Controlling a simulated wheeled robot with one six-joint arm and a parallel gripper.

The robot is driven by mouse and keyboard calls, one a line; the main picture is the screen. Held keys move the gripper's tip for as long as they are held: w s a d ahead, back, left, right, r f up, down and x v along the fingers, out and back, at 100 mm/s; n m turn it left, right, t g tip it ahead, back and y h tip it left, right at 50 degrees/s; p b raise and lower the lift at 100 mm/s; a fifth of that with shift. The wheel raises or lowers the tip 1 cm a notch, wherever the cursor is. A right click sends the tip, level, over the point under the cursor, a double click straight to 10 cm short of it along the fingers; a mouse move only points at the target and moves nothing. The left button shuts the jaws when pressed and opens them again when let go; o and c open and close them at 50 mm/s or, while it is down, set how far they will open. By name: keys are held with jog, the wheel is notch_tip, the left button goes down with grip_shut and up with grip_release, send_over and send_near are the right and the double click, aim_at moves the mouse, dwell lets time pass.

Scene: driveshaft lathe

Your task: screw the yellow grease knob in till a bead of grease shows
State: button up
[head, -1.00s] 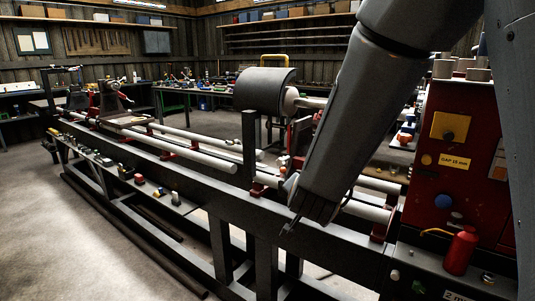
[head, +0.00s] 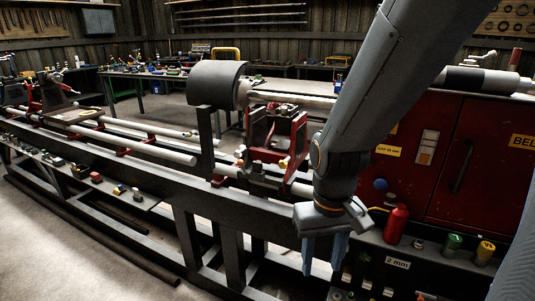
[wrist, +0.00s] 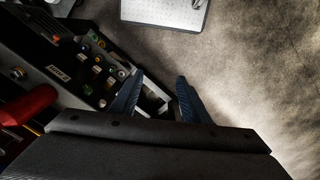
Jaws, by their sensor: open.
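Small yellow knobs show on the red steady-rest frame (head: 290,140) in the head view; one yellow knob (head: 284,162) is at its front, and I cannot tell whether it is the grease knob. No grease bead can be made out at this size. My gripper (head: 324,262) points down, in front of and to the right of the frame, over the front edge of the lathe bed. Its two blue fingers are apart with nothing between them. In the wrist view, my gripper (wrist: 158,85) is also spread and empty, beside a shelf with small parts.
A red oil can (head: 396,225) stands on the front shelf, close right of my gripper. Green-topped (head: 453,243) and yellow-topped (head: 485,251) pieces stand farther right. The red cabinet (head: 450,150) is behind. Open floor (wrist: 250,80) lies to the right in the wrist view.

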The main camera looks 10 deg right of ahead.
jog(key=m+t+h+p, duration=0.7)
jog(key=t+h+p, duration=0.35)
jog(key=t, duration=0.45)
send_near(282, 166)
jog(key=x, duration=0.4)
jog(key=p+x, duration=0.1)
jog(key=x, duration=0.6)
jog(key=shift+w+d, duration=0.1)
jog(key=shift+w, duration=0.1)
jog(key=c, duration=1.1)
